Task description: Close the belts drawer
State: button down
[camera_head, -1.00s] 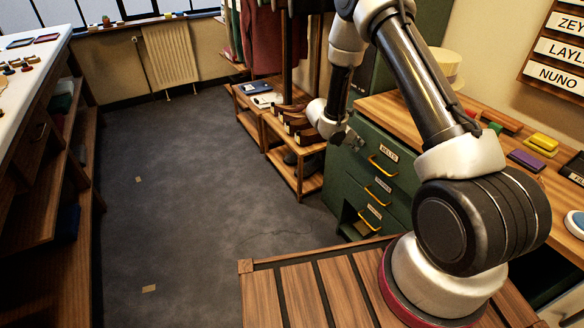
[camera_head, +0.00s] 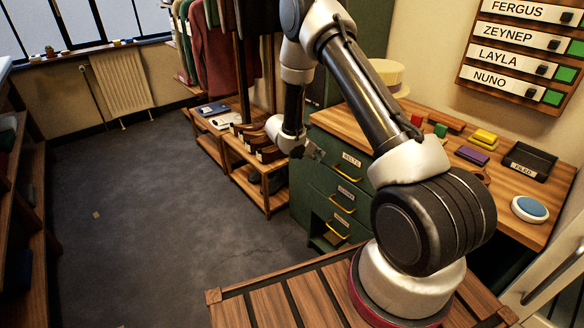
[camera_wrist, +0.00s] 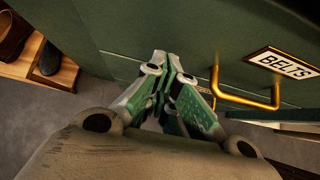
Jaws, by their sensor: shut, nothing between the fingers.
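The belts drawer (camera_head: 337,165) is the top drawer of the green cabinet (camera_head: 298,192), with a "BELTS" label and a yellow handle. In the wrist view its brass handle (camera_wrist: 246,98) and label (camera_wrist: 284,64) are at the right. My gripper (camera_head: 314,152) is at the cabinet's upper left, beside the drawer front. In the wrist view my gripper (camera_wrist: 172,66) is shut and empty, its fingertips over the green front, left of the handle and apart from it. I cannot tell whether the tips touch the front, or how far the drawer stands out.
Two more labelled drawers are below; the lowest area (camera_head: 330,238) shows a dark opening. The wooden top (camera_head: 365,118) carries coloured blocks, a black tray (camera_head: 529,160) and a blue-topped round object (camera_head: 529,208). A shoe rack (camera_head: 262,192) stands left of the cabinet. The grey floor (camera_head: 130,220) is open.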

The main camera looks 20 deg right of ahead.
jog(key=a+f+v, duration=0.1)
jog(key=v, duration=1.1)
jog(key=s+d+r+m+g, duration=0.2)
jog(key=s+r+m, duration=0.1)
jog(key=s+m, duration=0.3)
jog(key=s+d+r+m+g, duration=0.2)
jog(key=s+r+m+g, duration=0.1)
jog(key=s, duration=0.5)
jog(key=s+r+m+t+y, duration=0.6)
jog(key=s+r+m, duration=0.6)
jog(key=s+r, duration=1.1)
jog(key=r+y, duration=0.1)
jog(key=y, duration=0.1)
jog(key=shift+a+r+m+t+y, duration=0.2)
jog(key=shift+a+m+t+y, duration=0.1)
jog(key=shift+a, duration=0.05)
